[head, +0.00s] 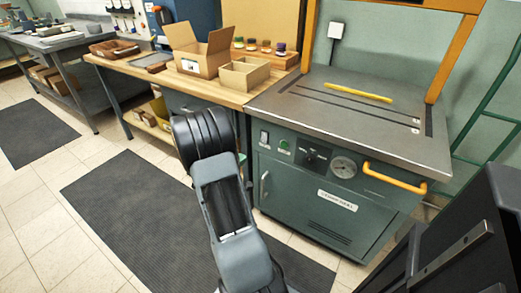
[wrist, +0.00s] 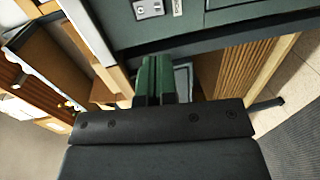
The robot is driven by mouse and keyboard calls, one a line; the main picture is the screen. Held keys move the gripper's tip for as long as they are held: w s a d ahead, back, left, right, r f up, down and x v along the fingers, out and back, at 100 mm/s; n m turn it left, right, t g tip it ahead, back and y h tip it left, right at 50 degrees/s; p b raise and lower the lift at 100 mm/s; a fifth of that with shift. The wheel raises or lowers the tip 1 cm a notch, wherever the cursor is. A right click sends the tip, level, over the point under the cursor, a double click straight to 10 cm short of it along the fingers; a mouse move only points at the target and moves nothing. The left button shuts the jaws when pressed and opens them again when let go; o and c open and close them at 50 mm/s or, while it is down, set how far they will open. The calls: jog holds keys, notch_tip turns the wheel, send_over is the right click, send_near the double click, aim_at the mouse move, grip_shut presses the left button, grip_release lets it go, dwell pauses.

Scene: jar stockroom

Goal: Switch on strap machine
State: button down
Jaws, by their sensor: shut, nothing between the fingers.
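The strap machine (head: 330,185) is a dark green cabinet with a steel top and an orange arch, at the right of the head view. Its front panel has a white-framed switch (head: 264,137) at the left, a green button (head: 284,146), a dark knob and a round gauge (head: 343,167). I cannot tell the switch's position. In the wrist view, my gripper (wrist: 153,80) is shut and empty, with its green fingers together. A light plate (wrist: 148,9) on a green panel shows beyond the fingertips, apart from them. In the head view my arm hides most of the gripper.
A yellow handle (head: 395,178) juts from the machine's front right. A yellow bar (head: 358,92) lies on its top. A wooden bench (head: 235,97) with an open carton (head: 200,55) and small jars adjoins at the left. Dark mats (head: 130,205) and clear floor lie in front.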

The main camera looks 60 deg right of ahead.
aim_at(264, 141)
dwell(0.3)
jog(key=d+b, duration=0.1)
jog(key=d, duration=0.3)
jog(key=d+f+b, duration=0.1)
jog(key=d, duration=0.3)
jog(key=d+f+b, duration=0.1)
jog(key=d+b, duration=0.1)
jog(key=d, duration=0.2)
jog(key=shift+s+d, duration=0.1)
jog(key=shift+d, duration=0.85)
